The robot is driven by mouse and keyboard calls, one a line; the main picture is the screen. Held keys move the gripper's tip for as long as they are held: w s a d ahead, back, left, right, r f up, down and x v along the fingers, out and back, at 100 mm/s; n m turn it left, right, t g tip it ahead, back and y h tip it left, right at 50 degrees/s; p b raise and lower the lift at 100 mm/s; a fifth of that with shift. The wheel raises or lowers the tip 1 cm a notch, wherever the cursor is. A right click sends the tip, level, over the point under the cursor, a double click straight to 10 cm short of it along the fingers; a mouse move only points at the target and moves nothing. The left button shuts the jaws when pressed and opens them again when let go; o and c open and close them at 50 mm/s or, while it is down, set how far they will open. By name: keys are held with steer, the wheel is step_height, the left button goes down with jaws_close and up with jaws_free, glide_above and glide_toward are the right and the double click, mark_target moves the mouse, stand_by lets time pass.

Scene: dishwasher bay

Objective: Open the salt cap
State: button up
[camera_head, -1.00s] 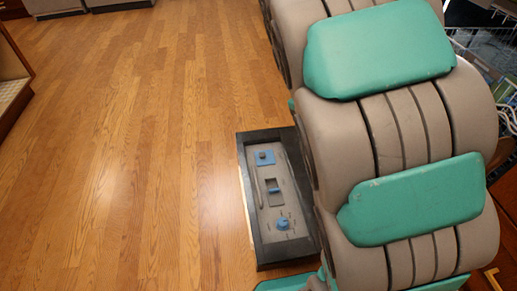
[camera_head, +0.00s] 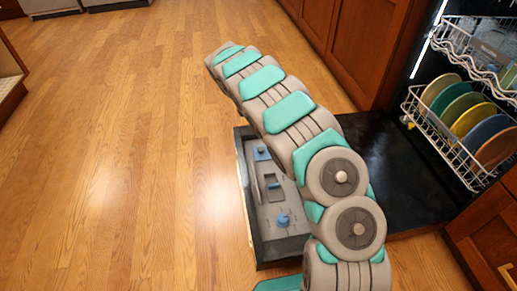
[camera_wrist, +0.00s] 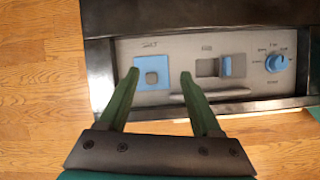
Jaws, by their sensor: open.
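The salt cap (camera_wrist: 152,77) is a blue square with a small raised knob under the label "SALT", lying flat and shut on the grey panel. In the head view the salt cap (camera_head: 262,153) shows at the panel's far end. My gripper (camera_wrist: 159,74) is open and empty in the wrist view. Its left fingertip overlaps the cap's left edge in the picture, and its right fingertip is over the grey panel just right of the cap. I cannot tell how high the fingers are above it. In the head view my gripper is not visible.
The panel also has a blue slider (camera_head: 273,182) and a blue dial (camera_head: 283,220). The black dishwasher door (camera_head: 395,185) lies open, with a lower rack (camera_head: 440,132) of several coloured plates to its right. Wooden floor (camera_head: 120,150) is clear on the left.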

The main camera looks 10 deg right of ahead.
steer(key=n, duration=0.2)
glide_toward(261, 149)
steer(key=b+x, duration=0.1)
steer(key=x, duration=0.7)
steer(key=shift+w+b, duration=0.1)
steer(key=shift+b, duration=0.3)
steer(key=shift+r, duration=0.1)
steer(key=shift+c, duration=0.4)
jaws_close()
steer(key=shift+y, duration=0.3)
